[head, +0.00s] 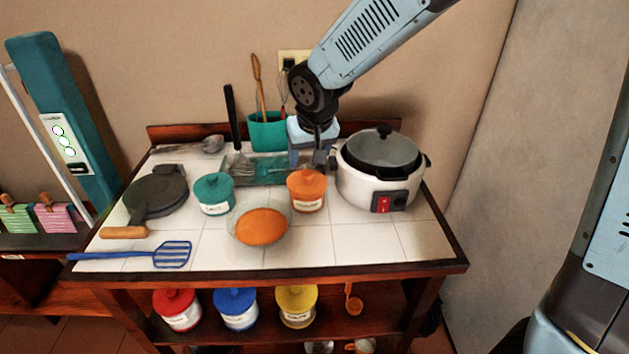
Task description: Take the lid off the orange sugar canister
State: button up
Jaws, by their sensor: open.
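The orange canister (308,198) stands upright on the white tiled counter, with a pale label on its front that is too small to read. Its orange lid (307,180) is on top, with a small knob. My gripper (312,162) is open, pointing down just above and behind the lid, close to the knob. The frame does not clearly show whether the fingers touch the knob. Nothing is seen held in the gripper.
A white rice cooker (373,187) stands close on the right. A teal canister (214,194) and a bowl with orange contents (262,227) are left and front. A teal utensil holder (268,132) is behind. Free tiles (350,245) lie at the front right.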

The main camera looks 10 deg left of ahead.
aim_at(307, 172)
jog(key=shift+x, duration=2.85)
jog(key=shift+d, duration=0.15)
jog(key=shift+c, duration=0.2)
jog(key=c, duration=1.1)
